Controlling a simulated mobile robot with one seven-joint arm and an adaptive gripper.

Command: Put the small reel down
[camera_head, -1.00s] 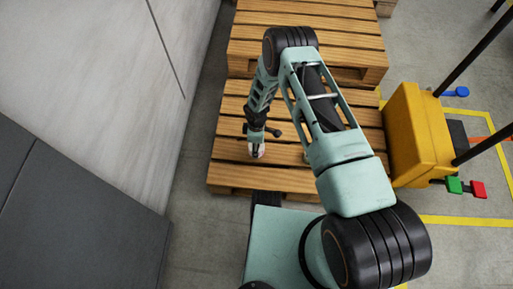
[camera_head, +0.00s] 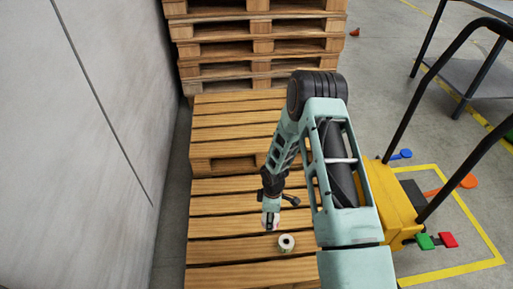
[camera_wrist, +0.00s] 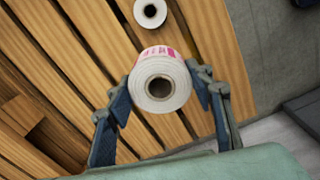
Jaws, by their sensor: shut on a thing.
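My gripper (camera_head: 271,206) points down over the near wooden pallet (camera_head: 225,250). It is shut on the small reel (camera_wrist: 160,82), a white roll with pink print and a brown core. In the wrist view one finger of my gripper (camera_wrist: 162,92) is on each side of this reel. In the head view the held reel (camera_head: 270,221) shows only as a small pale shape under the fingers. It looks a little above the boards, but the gap is hard to judge. A second white reel (camera_head: 286,243) stands on the pallet nearby; it also shows in the wrist view (camera_wrist: 150,12).
A tall pallet stack (camera_head: 260,45) stands at the back, behind another low pallet (camera_head: 235,130). A pale wall-like panel (camera_head: 90,130) runs along the left. A yellow machine body (camera_head: 390,205) with dark posts stands at the right. Boards left of my gripper are clear.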

